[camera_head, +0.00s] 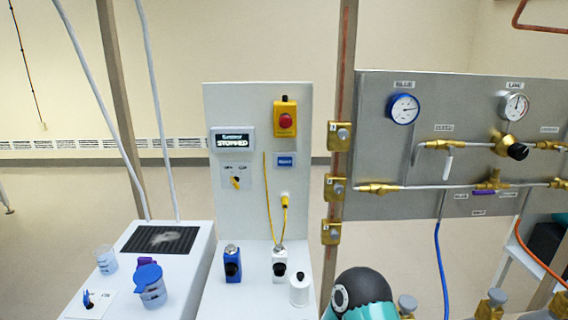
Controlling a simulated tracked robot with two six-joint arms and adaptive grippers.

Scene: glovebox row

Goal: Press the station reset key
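A small blue key with pale lettering (285,160) sits on the upright white panel (226,104), below the yellow box with the red mushroom button (286,120). Its lettering is too small to read for sure. To its left, a dark display (233,141) reads "STOPPED" on its lower line. A plate with a yellow rotary switch (236,182) is below the display. Nothing covers the blue key. Neither of my grippers is in view.
A grey gas panel (383,146) with gauges and brass valves stands to the right. Space before the key looks clear.

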